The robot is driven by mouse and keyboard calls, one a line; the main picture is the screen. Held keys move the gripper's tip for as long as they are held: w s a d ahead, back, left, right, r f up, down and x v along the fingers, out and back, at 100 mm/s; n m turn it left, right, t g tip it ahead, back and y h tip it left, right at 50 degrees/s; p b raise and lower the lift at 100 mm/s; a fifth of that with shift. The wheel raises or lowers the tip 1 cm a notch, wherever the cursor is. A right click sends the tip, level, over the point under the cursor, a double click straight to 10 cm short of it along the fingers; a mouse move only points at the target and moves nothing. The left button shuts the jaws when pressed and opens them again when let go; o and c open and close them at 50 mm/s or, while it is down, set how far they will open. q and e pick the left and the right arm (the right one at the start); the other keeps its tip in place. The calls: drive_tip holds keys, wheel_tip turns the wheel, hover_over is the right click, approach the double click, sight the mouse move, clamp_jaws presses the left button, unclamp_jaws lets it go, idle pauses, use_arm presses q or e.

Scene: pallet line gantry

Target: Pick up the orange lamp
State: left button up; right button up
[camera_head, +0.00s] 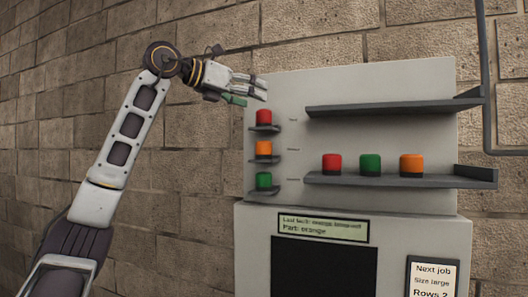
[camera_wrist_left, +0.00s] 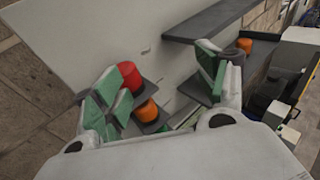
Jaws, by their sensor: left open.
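One orange lamp (camera_head: 264,148) sits on the middle small bracket at the panel's left side. Another orange lamp (camera_head: 412,162) stands at the right of the lower long shelf. My left gripper (camera_head: 252,92) is open and empty, just above and left of the red lamp (camera_head: 263,117) on the top bracket. In the left wrist view, the red lamp (camera_wrist_left: 130,76) and the bracket's orange lamp (camera_wrist_left: 147,110) show between the spread green-padded fingers (camera_wrist_left: 160,88). An orange lamp (camera_wrist_left: 244,45) also shows beyond the right finger. My right gripper is not in view.
A green lamp (camera_head: 264,180) is on the bottom bracket. The lower shelf (camera_head: 330,180) also holds a red lamp (camera_head: 332,163) and a green lamp (camera_head: 370,164). The upper shelf (camera_head: 390,107) is empty. A display (camera_head: 322,228) reads "Part: orange". A "Next job" sign (camera_head: 432,280) is lower right.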

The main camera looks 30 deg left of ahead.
sight(259, 144)
use_arm(q)
drive_tip(key=a+f+n+g+y, duration=0.2)
drive_tip(key=a+f+g+y, duration=0.1)
drive_tip(key=f, duration=0.4)
drive_tip(key=shift+s+a+n+y, duration=0.35)
drive_tip(key=shift+a+y, duration=0.15)
drive_tip(key=shift+a, duration=0.6)
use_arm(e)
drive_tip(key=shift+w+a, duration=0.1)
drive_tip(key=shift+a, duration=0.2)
use_arm(q)
drive_tip(key=shift+d+f, duration=0.1)
drive_tip(key=shift+p+x, duration=0.5)
drive_tip(key=shift+x, duration=3.75)
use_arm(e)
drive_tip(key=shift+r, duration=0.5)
